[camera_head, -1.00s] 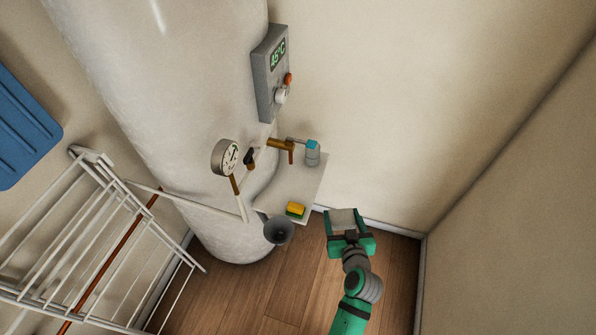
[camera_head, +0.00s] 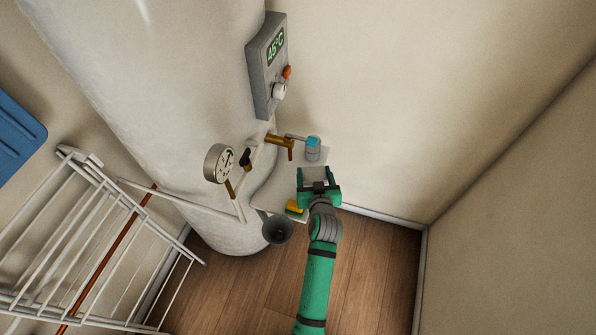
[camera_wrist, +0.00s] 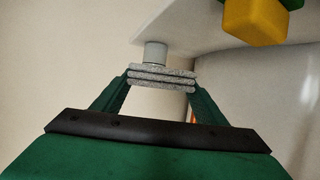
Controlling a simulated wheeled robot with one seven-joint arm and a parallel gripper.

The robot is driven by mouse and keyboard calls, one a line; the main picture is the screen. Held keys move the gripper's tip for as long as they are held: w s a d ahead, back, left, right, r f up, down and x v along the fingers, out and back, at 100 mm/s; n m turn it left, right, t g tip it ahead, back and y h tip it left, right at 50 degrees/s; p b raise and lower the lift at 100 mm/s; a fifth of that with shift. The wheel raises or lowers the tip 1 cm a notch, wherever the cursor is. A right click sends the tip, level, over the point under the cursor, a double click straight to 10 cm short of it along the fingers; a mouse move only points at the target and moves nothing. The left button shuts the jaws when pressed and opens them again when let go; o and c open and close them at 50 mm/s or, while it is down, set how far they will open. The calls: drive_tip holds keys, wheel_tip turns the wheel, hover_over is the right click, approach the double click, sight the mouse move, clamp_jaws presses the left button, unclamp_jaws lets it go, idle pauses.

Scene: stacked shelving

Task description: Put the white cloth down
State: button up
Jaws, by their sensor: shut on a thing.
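The white cloth (camera_wrist: 162,78) is a folded, speckled grey-white stack in the wrist view. My gripper (camera_head: 316,179) is shut on it, with one green finger at each side. In the head view the gripper covers the right part of a small white shelf (camera_head: 281,184) beside the tank, and the cloth (camera_head: 313,174) shows pale between the fingers. The shelf also shows in the wrist view (camera_wrist: 192,22). I cannot tell whether the cloth touches the shelf.
A grey bottle with a blue cap (camera_head: 312,148) stands behind my gripper on the shelf. A yellow-green sponge (camera_head: 294,207) lies at its front. A dark funnel (camera_head: 277,229), gauge (camera_head: 219,163) and brass valve (camera_head: 281,142) are close by. A wire rack (camera_head: 95,245) stands left.

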drive_tip(key=w+a, duration=0.5)
drive_tip(key=shift+w+a, duration=0.15)
drive_tip(key=shift+w, duration=0.1)
wheel_tip(320, 180, down, 3)
drive_tip(key=shift+s+r, duration=0.15)
drive_tip(key=shift+r, duration=0.05)
wheel_tip(320, 180, down, 3)
drive_tip(key=shift+f, duration=0.7)
drive_tip(key=shift+f, duration=0.1)
drive_tip(key=o, duration=1.1)
drive_tip(key=shift+c, duration=0.2)
